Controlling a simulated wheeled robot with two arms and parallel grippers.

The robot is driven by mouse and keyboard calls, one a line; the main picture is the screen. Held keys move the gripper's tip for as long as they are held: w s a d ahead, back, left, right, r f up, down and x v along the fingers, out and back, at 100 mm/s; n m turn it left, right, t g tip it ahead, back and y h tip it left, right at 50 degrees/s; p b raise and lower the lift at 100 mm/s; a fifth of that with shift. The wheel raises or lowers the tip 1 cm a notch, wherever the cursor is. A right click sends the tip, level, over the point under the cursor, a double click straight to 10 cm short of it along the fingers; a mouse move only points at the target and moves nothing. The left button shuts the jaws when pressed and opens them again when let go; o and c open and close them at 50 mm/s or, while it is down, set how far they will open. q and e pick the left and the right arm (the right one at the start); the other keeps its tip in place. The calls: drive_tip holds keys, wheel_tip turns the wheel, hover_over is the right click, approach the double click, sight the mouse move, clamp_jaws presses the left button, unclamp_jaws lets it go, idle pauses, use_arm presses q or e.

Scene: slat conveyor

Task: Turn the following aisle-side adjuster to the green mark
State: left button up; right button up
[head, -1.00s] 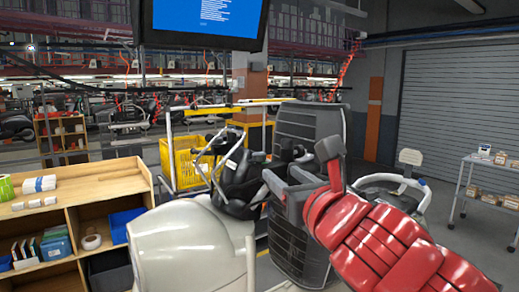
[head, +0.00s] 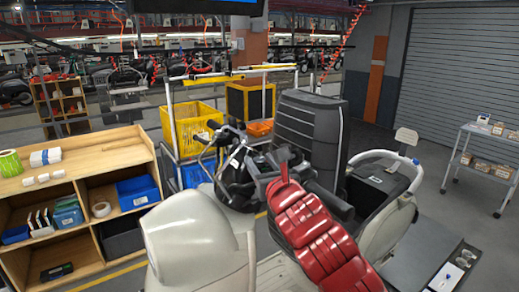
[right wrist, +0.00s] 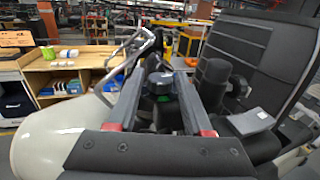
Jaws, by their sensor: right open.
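My right gripper (head: 274,166) reaches over the dark seat and control area in the head view. In the right wrist view my right gripper (right wrist: 160,78) is open, its two grey fingers pointing away. A dark round knob (right wrist: 160,80), apparently the adjuster, shows between the fingers with some green just below its top. I cannot tell whether the fingers touch it or how the knob stands against a mark. In the head view my arm and gripper cover this spot. My left gripper is not in view.
A cream rounded shell (head: 195,245) stands at the front, with a tall dark backrest (head: 305,130) behind. A dark upright cylinder (right wrist: 214,84) stands close right of the fingers. A wooden shelf (head: 85,170) is at left and a metal cart (head: 480,160) at right.

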drive_tip(key=shift+w+a, duration=0.15)
drive_tip(key=shift+w, duration=0.5)
clamp_jaws()
